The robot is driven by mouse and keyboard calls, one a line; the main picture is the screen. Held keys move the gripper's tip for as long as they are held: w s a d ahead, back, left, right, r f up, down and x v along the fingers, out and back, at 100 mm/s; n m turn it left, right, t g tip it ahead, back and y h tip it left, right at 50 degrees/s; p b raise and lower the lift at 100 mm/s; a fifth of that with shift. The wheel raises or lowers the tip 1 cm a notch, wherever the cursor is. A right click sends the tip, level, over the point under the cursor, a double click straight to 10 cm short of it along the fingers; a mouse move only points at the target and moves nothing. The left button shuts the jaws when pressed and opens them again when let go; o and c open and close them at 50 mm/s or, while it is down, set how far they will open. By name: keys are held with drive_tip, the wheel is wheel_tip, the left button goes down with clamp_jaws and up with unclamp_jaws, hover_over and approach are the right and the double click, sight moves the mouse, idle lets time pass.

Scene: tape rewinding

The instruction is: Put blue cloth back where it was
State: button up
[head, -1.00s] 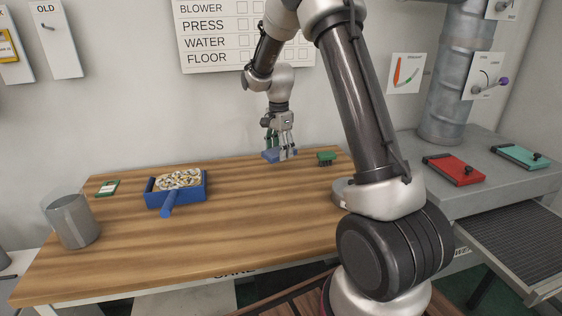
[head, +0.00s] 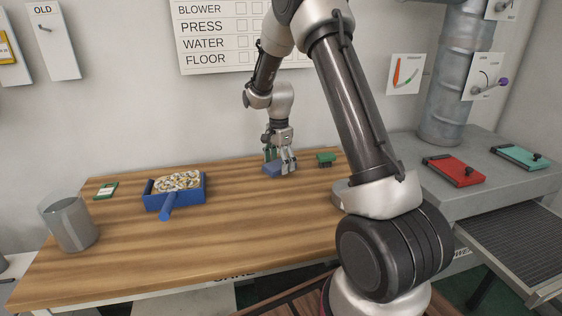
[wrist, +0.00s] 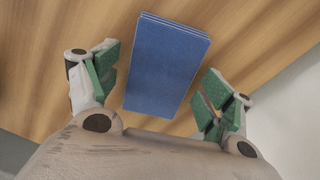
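The blue cloth (head: 273,169) is a folded rectangular stack lying on the wooden table, toward the back. My gripper (head: 281,163) points down over it. In the wrist view the cloth (wrist: 165,60) lies between the two green-padded fingers of my gripper (wrist: 158,78). The fingers are spread, with a gap visible on each side of the cloth. In the head view the fingers hide part of the cloth.
A green brush-like block (head: 326,158) lies just right of the cloth. A blue tray (head: 190,196) of small pieces with a blue handle, a grey cup (head: 70,224) and a green-and-white card (head: 106,190) are to the left. The table's middle is clear.

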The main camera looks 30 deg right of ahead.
sight(280, 165)
drive_tip(key=shift+r, duration=0.1)
wheel_tip(280, 165, up, 12)
drive_tip(key=s+r+n+t, duration=0.1)
drive_tip(key=s+r+n, duration=0.3)
drive_tip(key=s+r, duration=0.4)
drive_tip(key=s+a+r+n+t, duration=0.1)
drive_tip(key=s+r+n+t, duration=0.2)
drive_tip(key=s+n, duration=0.8)
drive_tip(key=s, duration=1.5)
drive_tip(key=shift+s+n, duration=0.25)
drive_tip(key=shift+n, duration=0.15)
drive_tip(key=shift+a, duration=0.15)
